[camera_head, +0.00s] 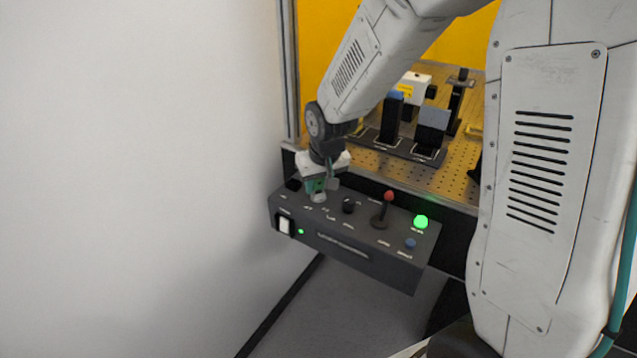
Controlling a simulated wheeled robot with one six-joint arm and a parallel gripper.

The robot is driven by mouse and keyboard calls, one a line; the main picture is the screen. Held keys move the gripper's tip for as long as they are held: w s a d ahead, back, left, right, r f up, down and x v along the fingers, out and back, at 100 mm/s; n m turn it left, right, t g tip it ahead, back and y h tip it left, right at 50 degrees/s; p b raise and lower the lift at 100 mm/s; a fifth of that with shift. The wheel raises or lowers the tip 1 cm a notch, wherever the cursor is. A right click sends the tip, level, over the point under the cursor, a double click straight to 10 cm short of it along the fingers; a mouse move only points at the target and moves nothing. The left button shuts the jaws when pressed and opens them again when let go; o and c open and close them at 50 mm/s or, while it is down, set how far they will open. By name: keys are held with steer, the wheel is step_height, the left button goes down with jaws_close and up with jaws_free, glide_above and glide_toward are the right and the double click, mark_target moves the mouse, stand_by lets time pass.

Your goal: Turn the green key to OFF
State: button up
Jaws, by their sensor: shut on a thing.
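The green key (315,185) stands in a round pale key switch (319,197) near the back left of the dark control box (342,263). My gripper (322,186) reaches down from above and is shut on the green key. The fingers partly cover the key, so its exact angle cannot be told. The markings around the switch are too small to read.
On the box are a black knob (348,206), a red-topped lever (385,210), a lit green button (421,222), a blue button (410,243) and a white rocker switch (285,226). A perforated optical table (390,178) lies behind. A white wall (130,180) is at left.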

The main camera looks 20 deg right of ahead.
steer(key=shift+m+h, duration=0.3)
steer(key=shift+m, duration=0.9)
steer(key=shift+m+h, duration=0.4)
steer(key=shift+m, duration=0.8)
steer(key=shift+f+m, duration=0.1)
steer(key=shift+m, duration=0.7)
steer(key=shift+m+g+h, duration=0.3)
steer(key=shift+m, duration=0.1)
